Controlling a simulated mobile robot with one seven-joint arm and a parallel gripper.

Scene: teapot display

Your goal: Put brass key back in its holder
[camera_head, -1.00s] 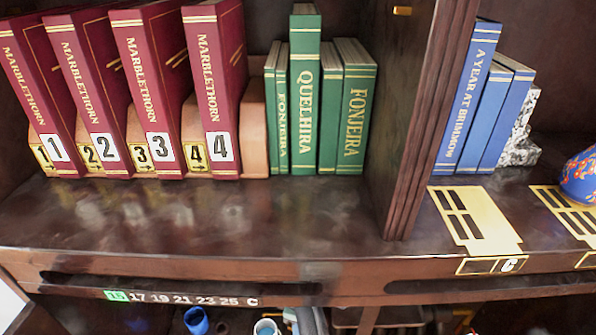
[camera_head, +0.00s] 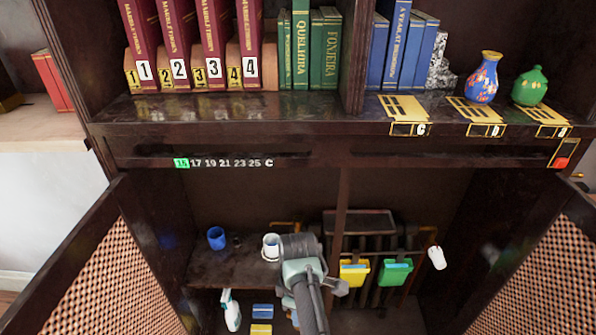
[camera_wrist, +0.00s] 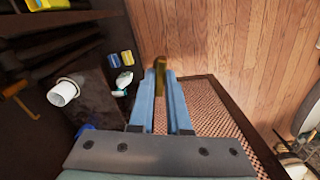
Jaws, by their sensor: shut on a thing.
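In the wrist view, my gripper (camera_wrist: 163,78) points forward with its two blue fingers close together. A narrow brass-coloured piece, which looks like the brass key (camera_wrist: 159,66), sticks out between the fingertips. The fingers are shut on it. In the head view my arm reaches down into the open lower cabinet, and the arm hides the fingers and key there. I cannot make out the key's holder for certain in either view.
A white cup (camera_head: 270,247) and a blue cup (camera_head: 216,238) stand on the inner shelf. Yellow (camera_head: 354,273) and green (camera_head: 395,272) bins hang right of my arm. A spray bottle (camera_head: 231,310) stands below. Two lattice doors stand open. Books and vases fill the upper shelf.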

